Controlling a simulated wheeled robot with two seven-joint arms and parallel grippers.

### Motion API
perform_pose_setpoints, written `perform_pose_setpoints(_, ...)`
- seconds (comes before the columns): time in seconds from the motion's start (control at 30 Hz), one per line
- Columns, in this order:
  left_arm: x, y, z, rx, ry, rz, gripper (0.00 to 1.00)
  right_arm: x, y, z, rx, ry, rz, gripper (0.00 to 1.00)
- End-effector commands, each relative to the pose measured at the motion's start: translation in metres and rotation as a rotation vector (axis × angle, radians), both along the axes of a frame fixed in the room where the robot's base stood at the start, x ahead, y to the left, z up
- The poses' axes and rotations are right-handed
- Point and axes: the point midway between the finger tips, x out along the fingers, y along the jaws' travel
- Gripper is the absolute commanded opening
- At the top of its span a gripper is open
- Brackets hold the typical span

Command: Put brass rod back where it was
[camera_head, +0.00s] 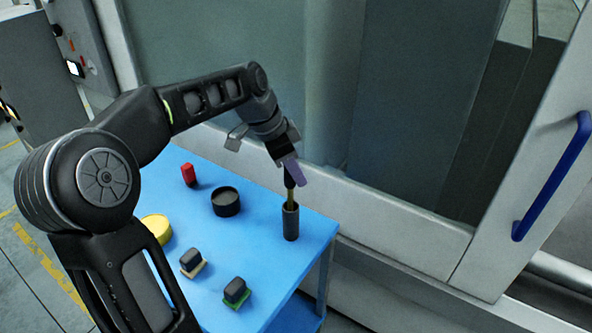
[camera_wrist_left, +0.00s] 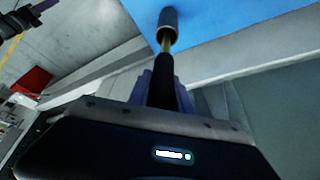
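The brass rod (camera_head: 290,198) has a black grip (camera_wrist_left: 163,80) at its upper part and a short brass length (camera_wrist_left: 167,42) below it. Its lower end meets the mouth of a dark grey cylindrical holder (camera_head: 291,222) near the right edge of the blue table; the holder also shows in the left wrist view (camera_wrist_left: 168,20). How deep the rod sits is hidden. My left gripper (camera_head: 293,174), with pale purple fingers, is above the holder. Its fingers lie on both sides of the black grip and appear closed on it.
The blue table (camera_head: 262,232) also bears a red block (camera_head: 188,174), a black round dish (camera_head: 226,202), a yellow round thing (camera_head: 157,229) and two dark blocks on small bases (camera_head: 192,261) (camera_head: 236,291). A machine wall with a blue handle (camera_head: 552,177) stands behind and right.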

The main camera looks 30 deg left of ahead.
Motion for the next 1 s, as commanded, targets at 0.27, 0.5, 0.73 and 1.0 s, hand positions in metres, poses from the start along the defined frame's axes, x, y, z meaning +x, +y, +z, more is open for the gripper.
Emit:
perform_pose_setpoints(0.27, -0.001, 0.000, -0.001, -0.002, 0.003, 0.000, 0.47, 0.000, 0.000, 0.000, 0.000, 0.000, 0.000, 0.36)
perform_pose_setpoints(0.5, -0.001, 0.000, -0.001, -0.001, 0.002, 0.000, 0.47, 0.000, 0.000, 0.000, 0.000, 0.000, 0.000, 0.36)
perform_pose_setpoints(0.73, -0.005, 0.005, 0.014, 0.002, 0.002, 0.004, 0.47, 0.000, 0.000, -0.001, 0.000, 0.000, 0.000, 0.36)
perform_pose_setpoints(1.0, -0.020, 0.016, 0.062, 0.001, -0.001, 0.001, 0.47, 0.001, 0.000, -0.005, 0.001, -0.001, 0.001, 0.36)
